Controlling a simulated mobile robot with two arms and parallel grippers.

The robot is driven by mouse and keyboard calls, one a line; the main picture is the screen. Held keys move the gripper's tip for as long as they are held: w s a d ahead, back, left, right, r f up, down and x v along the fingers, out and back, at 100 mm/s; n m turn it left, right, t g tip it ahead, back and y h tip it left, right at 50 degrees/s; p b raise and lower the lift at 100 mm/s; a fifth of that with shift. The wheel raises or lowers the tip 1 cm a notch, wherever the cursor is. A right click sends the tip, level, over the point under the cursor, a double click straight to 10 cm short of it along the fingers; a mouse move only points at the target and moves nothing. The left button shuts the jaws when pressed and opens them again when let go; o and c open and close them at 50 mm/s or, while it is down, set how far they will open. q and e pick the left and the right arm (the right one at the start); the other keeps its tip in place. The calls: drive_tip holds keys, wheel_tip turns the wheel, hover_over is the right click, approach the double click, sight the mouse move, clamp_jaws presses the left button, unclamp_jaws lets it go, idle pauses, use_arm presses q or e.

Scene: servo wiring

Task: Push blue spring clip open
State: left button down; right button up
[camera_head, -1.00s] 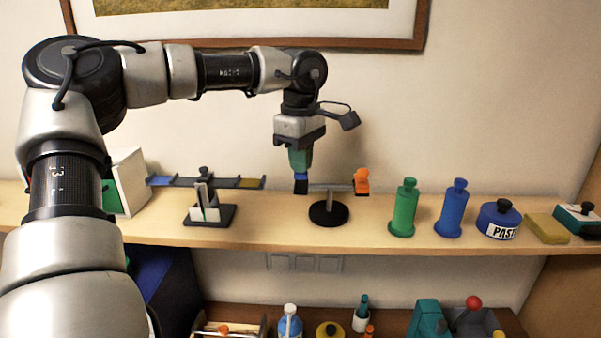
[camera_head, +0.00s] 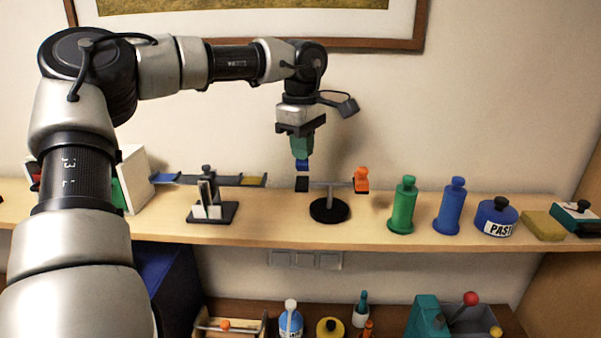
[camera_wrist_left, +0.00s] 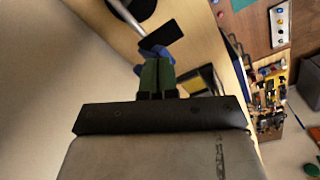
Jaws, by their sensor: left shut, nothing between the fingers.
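The blue spring clip (camera_head: 302,164) shows as a small blue piece above a black block (camera_head: 302,184) at the left end of a bar on a round-based stand. My left gripper (camera_head: 301,157) points straight down over it, its green fingers shut and empty. The blue piece is right at the fingertips; I cannot tell whether they touch. In the left wrist view, blue (camera_wrist_left: 154,51) shows just beyond the closed fingers (camera_wrist_left: 157,64), which partly hide it. My right gripper is not in view.
The stand's black base (camera_head: 329,210) sits on the wooden shelf (camera_head: 270,228). An orange clip (camera_head: 361,180) is at the bar's right end. A balance-like stand (camera_head: 211,208) is to the left. Green (camera_head: 403,206) and blue (camera_head: 451,207) bottles stand to the right.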

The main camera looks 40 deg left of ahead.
use_arm(q)
drive_tip(key=shift+w+a+r, duration=0.4)
drive_tip(key=shift+w+r, duration=0.1)
drive_tip(key=shift+w, duration=0.1)
drive_tip(key=shift+r, duration=0.35)
drive_tip(key=shift+s+d+r, duration=0.25)
drive_tip(key=shift+s+r, duration=0.15)
drive_tip(key=shift+r, duration=0.1)
drive_tip(key=shift+s+d+r, duration=0.25)
drive_tip(key=shift+s+r, duration=0.1)
drive_tip(key=shift+r, duration=0.1)
drive_tip(key=shift+w, duration=0.15)
drive_tip(key=shift+w+a+f, duration=0.1)
drive_tip(key=shift+a, duration=0.05)
